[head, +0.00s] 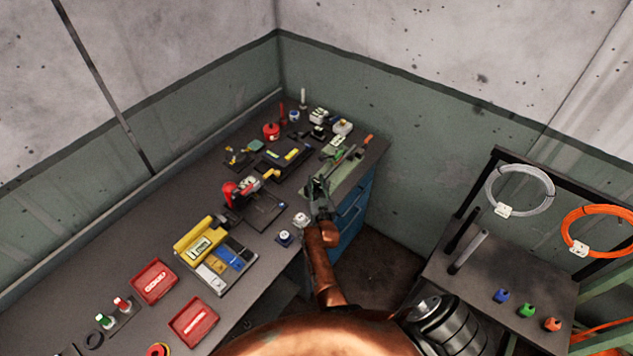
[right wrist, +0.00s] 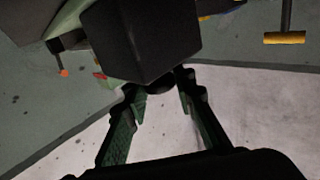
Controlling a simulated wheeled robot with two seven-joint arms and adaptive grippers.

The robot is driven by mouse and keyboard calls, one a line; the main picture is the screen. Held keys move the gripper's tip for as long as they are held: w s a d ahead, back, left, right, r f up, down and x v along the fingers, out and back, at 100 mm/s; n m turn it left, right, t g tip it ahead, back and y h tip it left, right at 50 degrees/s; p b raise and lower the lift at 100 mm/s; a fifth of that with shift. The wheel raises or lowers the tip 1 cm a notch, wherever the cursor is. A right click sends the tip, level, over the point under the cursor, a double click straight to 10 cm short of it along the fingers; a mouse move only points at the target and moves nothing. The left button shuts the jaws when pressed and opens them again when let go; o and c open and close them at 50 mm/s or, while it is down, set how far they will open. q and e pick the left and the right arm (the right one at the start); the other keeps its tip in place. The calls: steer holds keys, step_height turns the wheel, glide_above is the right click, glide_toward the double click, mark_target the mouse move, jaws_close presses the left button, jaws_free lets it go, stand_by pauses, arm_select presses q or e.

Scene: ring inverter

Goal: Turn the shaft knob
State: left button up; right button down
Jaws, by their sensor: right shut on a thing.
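My right gripper (head: 318,190) is at the near edge of the workbench's far end, and its copper-coloured arm reaches up to it from below. In the right wrist view its two green-lined fingers (right wrist: 163,92) close around a small dark round part (right wrist: 160,86), which looks like the shaft knob. This part sits against a large black block (right wrist: 140,40), which hides much of what lies beyond. In the head view the gripper hides the held part. My left gripper is not in view.
A green mat (head: 350,178) lies near the gripper. At right, a rack holds grey (head: 520,168) and orange (head: 565,230) cable coils.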

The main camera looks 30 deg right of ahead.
stand_by(0.3)
steer(key=c, duration=1.6)
jaws_free()
steer(key=shift+n+y, duration=0.3)
